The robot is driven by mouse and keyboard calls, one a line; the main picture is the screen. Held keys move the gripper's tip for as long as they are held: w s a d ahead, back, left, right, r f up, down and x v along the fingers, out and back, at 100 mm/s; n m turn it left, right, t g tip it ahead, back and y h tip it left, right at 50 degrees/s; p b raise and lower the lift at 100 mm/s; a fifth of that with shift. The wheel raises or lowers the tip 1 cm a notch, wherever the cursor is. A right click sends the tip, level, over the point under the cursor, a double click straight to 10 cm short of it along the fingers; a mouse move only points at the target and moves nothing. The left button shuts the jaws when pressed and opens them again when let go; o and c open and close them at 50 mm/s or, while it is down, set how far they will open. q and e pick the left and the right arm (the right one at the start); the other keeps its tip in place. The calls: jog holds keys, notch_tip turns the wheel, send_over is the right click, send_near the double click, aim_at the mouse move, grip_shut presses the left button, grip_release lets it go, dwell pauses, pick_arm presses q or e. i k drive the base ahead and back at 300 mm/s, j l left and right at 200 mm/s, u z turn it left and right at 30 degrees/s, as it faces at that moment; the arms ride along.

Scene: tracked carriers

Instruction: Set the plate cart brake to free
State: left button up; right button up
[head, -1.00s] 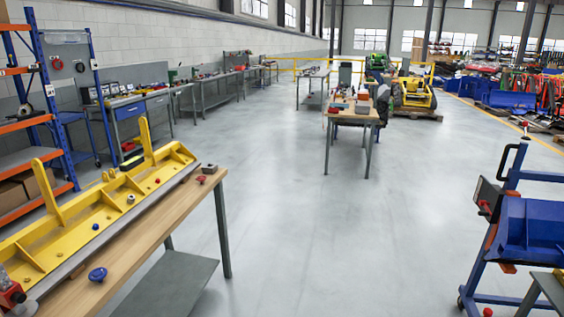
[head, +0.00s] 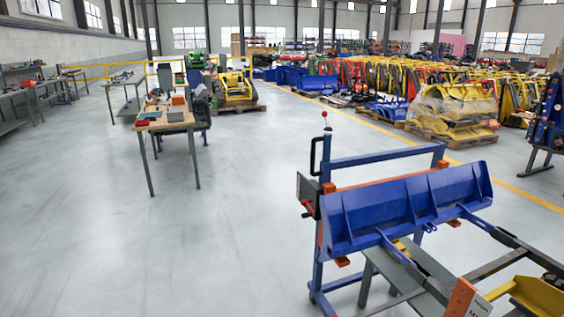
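A blue wheeled cart frame (head: 318,270) stands at the right front in the head view, with a large blue plate-like attachment (head: 405,212) on it. I take this to be the plate cart. A dark box (head: 308,188) with a small red-tipped handle (head: 307,208) is on its left side. A thin lever with a red knob (head: 325,115) sticks up above the left post, beside a black loop handle (head: 317,155). I cannot tell which part is the brake or how it is set. Neither of my grippers is in view.
Grey bars (head: 497,267), an orange labelled block (head: 463,298) and a yellow part (head: 540,295) crowd the cart's front right. A wooden-topped workbench (head: 165,122) stands farther back on the left. The floor (head: 180,250) left of the cart is clear.

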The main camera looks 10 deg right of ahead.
aim_at(324, 114)
jog(key=i+z, duration=0.2)
jog(key=i, duration=1.2)
